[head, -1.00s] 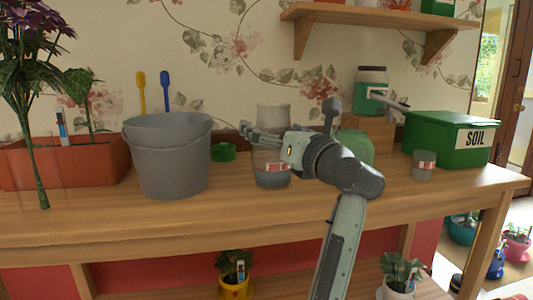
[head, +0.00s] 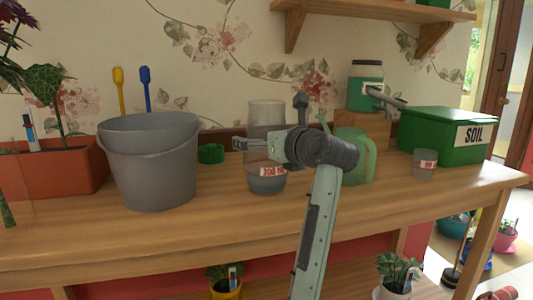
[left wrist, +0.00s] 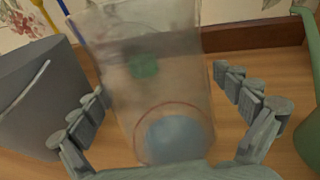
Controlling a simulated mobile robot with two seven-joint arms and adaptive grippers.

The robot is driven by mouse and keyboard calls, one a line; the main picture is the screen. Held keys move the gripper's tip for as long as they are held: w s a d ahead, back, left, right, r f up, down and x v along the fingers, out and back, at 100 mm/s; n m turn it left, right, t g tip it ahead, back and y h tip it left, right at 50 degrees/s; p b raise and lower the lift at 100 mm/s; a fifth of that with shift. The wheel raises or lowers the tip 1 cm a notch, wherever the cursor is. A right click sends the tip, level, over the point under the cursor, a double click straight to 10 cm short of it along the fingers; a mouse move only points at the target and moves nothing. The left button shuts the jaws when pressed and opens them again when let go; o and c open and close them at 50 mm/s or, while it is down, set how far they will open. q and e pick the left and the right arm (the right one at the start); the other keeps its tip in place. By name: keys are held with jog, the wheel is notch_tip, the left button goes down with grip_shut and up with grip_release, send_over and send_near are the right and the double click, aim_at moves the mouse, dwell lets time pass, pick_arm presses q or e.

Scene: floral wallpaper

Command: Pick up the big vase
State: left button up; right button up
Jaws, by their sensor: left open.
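The big vase (head: 266,116) is a tall clear glass cylinder with a red-and-white label and a greyish lower part. It stands upright on the wooden bench. My left gripper (head: 245,147) is open across the middle of the vase and hides part of it. In the left wrist view the vase (left wrist: 150,60) stands between the spread fingers of the gripper (left wrist: 160,85). Gaps show between the glass and the fingers on both sides, so it is not gripped. My right gripper is not in view.
A grey bucket (head: 150,165) stands left of the vase, with a green round item (head: 211,154) between them. A green watering can (head: 355,160) is close on the right. Further right are a small glass (head: 424,163) and a green soil box (head: 450,135).

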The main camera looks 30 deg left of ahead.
pick_arm(q)
jog(key=shift+x, duration=1.15)
jog(key=c, duration=1.8)
jog(key=shift+r, duration=0.1)
